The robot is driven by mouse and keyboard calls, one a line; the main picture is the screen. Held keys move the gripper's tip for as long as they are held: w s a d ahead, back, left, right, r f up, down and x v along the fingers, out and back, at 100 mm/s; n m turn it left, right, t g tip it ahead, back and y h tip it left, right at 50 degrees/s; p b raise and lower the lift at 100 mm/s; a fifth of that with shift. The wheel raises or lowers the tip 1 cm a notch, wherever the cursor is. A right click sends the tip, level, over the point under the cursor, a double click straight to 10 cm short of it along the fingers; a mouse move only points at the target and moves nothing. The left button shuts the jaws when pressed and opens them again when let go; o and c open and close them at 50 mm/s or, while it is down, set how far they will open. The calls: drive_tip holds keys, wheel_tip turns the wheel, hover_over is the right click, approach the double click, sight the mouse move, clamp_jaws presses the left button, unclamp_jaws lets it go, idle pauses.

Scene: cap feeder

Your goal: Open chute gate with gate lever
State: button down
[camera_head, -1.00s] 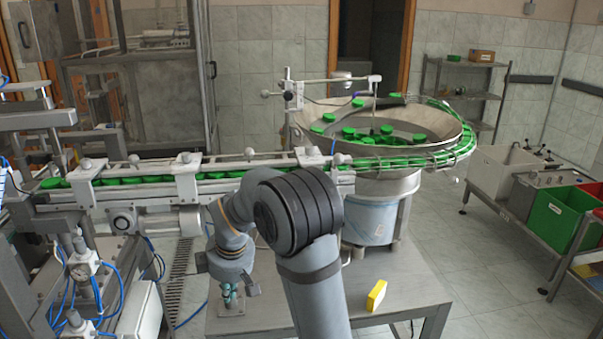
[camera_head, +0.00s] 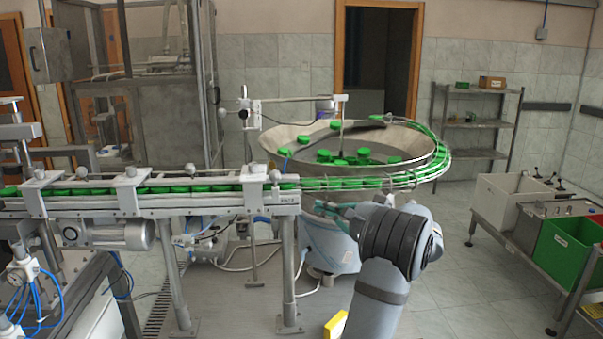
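The chute (camera_head: 180,188) is a metal rail carrying a row of green caps. It runs left from the round feeder bowl (camera_head: 420,165). Round knobs and brackets (camera_head: 275,177) stand along it, and one sits near the end by the bowl. I cannot tell which part is the gate or the gate lever. My gripper (camera_head: 322,206) is below the bowl rim, right of the chute's bracketed end, and points left. Its teal fingers are small and partly hidden by my wrist, so I cannot see whether they are open. I see nothing clearly held.
Green caps (camera_head: 342,158) lie in the bowl. A yellow block (camera_head: 335,325) is at the bottom edge. The floor between is clear.

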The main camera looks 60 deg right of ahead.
sight(275, 180)
wheel_tip(275, 180, up, 8)
drive_tip(key=t, duration=0.3)
drive_tip(key=r+p+x, duration=0.1)
drive_tip(key=p+x, duration=0.6)
drive_tip(key=x, duration=0.3)
drive_tip(key=shift+h, duration=0.3)
drive_tip(key=a, duration=0.1)
drive_tip(key=a+f, duration=0.1)
drive_tip(key=a+p, duration=0.1)
drive_tip(key=a, duration=0.1)
drive_tip(key=shift+s+f, duration=0.2)
drive_tip(key=shift+f, duration=0.15)
drive_tip(key=shift+a, duration=0.1)
drive_tip(key=shift+f, duration=0.1)
drive_tip(key=b, duration=0.3)
drive_tip(key=shift+s+a+f+n+t, duration=0.1)
drive_tip(key=shift+n+t, duration=0.2)
drive_tip(key=b, duration=0.4)
drive_tip(key=n+t+b, duration=0.1)
drive_tip(key=b, duration=0.3)
drive_tip(key=shift+s+a+f, duration=0.15)
drive_tip(key=shift+a+f, duration=0.1)
drive_tip(key=shift+f, duration=0.05)
